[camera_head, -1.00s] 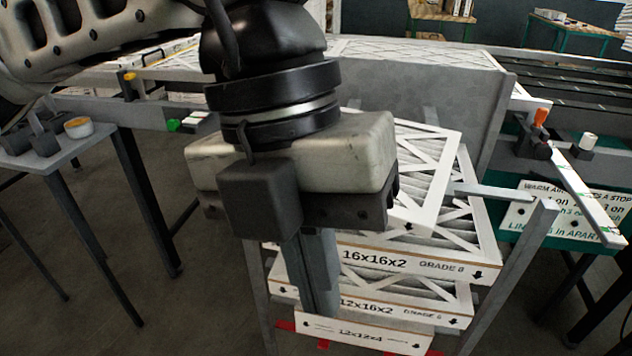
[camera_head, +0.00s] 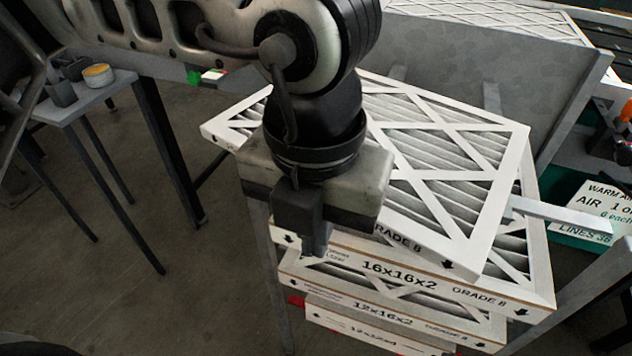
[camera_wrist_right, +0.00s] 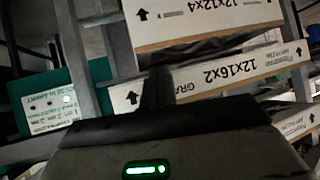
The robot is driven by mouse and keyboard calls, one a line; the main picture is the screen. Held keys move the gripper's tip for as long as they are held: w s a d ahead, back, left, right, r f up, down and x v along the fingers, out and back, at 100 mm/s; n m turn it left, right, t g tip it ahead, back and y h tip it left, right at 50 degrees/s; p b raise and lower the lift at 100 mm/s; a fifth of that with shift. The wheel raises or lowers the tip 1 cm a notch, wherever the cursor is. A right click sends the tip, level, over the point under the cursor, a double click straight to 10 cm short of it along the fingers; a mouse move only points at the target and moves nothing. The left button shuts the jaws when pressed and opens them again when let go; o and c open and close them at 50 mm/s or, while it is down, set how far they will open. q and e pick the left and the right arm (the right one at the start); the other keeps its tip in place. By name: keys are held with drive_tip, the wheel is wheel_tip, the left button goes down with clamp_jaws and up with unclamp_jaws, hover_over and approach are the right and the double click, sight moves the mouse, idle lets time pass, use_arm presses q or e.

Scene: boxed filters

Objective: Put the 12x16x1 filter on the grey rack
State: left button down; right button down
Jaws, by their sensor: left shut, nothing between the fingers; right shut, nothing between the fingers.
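A white-framed pleated filter (camera_head: 470,215) lies on top of the stack in the head view, turned askew to the ones below. Its size print is hidden behind my left gripper; only "GRADE 8" shows, so I cannot tell its size. My left gripper (camera_head: 316,245) is shut and empty, pointing down in front of this filter's near edge. The stack stands between grey posts of a rack (camera_head: 592,285). My right gripper (camera_wrist_right: 157,90) is shut and empty in the right wrist view, close to boxes marked 12x12x4 (camera_wrist_right: 215,15) and 12x16x2 (camera_wrist_right: 215,75).
Below the top filter lie boxes marked 16x16x2 (camera_head: 400,268) and 12x16x2 (camera_head: 385,312). A grey upright panel (camera_head: 480,75) stands behind the stack. A small side table (camera_head: 85,95) is at left, with open floor between. A green-edged sign (camera_head: 600,210) is at right.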

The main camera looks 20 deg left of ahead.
use_arm(q)
drive_tip(key=w+p, duration=0.1)
drive_tip(key=w, duration=0.3)
drive_tip(key=shift+f, duration=0.1)
use_arm(e)
drive_tip(key=shift+w+d+r, duration=0.1)
drive_tip(key=shift+r, duration=0.1)
use_arm(q)
drive_tip(key=shift+f, duration=0.1)
drive_tip(key=shift+w+d+f+b, duration=0.1)
drive_tip(key=shift+w+b, duration=0.75)
drive_tip(key=shift+b, duration=0.15)
drive_tip(key=shift+r, duration=0.2)
use_arm(e)
drive_tip(key=shift+w, duration=0.15)
drive_tip(key=shift+f, duration=0.1)
